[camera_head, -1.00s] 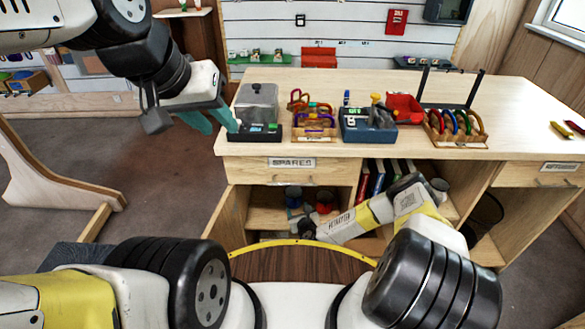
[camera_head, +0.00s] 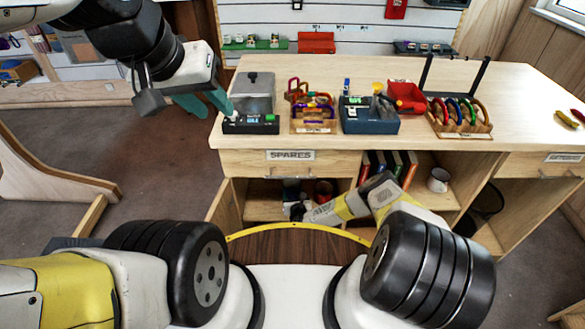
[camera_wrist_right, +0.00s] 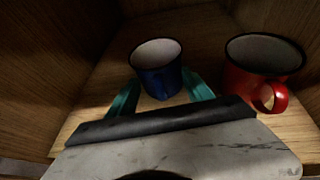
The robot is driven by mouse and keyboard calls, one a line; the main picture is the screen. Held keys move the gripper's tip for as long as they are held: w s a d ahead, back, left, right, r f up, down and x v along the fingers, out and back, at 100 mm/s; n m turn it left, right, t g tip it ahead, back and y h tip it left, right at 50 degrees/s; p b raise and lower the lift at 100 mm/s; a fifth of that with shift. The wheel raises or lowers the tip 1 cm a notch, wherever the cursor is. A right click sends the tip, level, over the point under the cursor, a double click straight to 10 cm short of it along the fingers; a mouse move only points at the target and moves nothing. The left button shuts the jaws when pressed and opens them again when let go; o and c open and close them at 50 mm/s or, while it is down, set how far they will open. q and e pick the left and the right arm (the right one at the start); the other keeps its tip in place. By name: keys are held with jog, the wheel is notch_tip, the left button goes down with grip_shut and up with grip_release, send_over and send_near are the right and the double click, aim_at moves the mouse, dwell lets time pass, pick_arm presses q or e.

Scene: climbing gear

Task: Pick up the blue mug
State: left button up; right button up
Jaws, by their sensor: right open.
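The blue mug (camera_wrist_right: 157,72), with a dark rim and pale inside, stands upright on a wooden shelf in the right wrist view. My right gripper (camera_wrist_right: 162,92) is open, with one teal fingertip at each side of the mug's near lower part. I cannot tell whether they touch it. In the head view the blue mug (camera_head: 291,187) shows small and dark inside the left cabinet opening, its lower part hidden by my right gripper (camera_head: 294,210). My left gripper (camera_head: 214,108) hangs by the bench's left end, teal fingers apart and empty.
A red mug (camera_wrist_right: 262,70) stands close right of the blue mug, handle toward me; it also shows in the head view (camera_head: 324,190). Wooden cabinet walls (camera_wrist_right: 45,60) enclose the shelf. Books (camera_head: 390,167) and a white mug (camera_head: 438,180) are further right.

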grip_shut()
dwell(1.4)
